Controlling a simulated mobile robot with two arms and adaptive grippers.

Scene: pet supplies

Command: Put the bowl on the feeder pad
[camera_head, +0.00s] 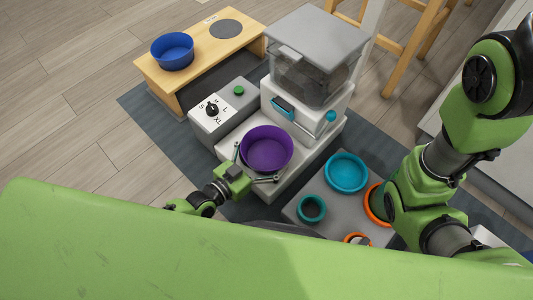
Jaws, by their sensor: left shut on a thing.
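A purple bowl (267,147) sits upright in or just above the pale front platform (291,184) of the feeder (310,96); whether it touches the platform I cannot tell. This platform appears to be the feeder pad, mostly covered by the bowl. My left gripper (256,164) is at the bowl's near left side, its fingers spread along the wall and shut on it. My right arm stands at the right; its gripper does not show.
A control box (224,108) with a knob and green button adjoins the feeder. A wooden stand (190,88) holds a blue bowl (172,51) beside a grey disc (226,29). A grey tray (325,213) at right bears teal and orange bowls, including a large teal bowl (346,172).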

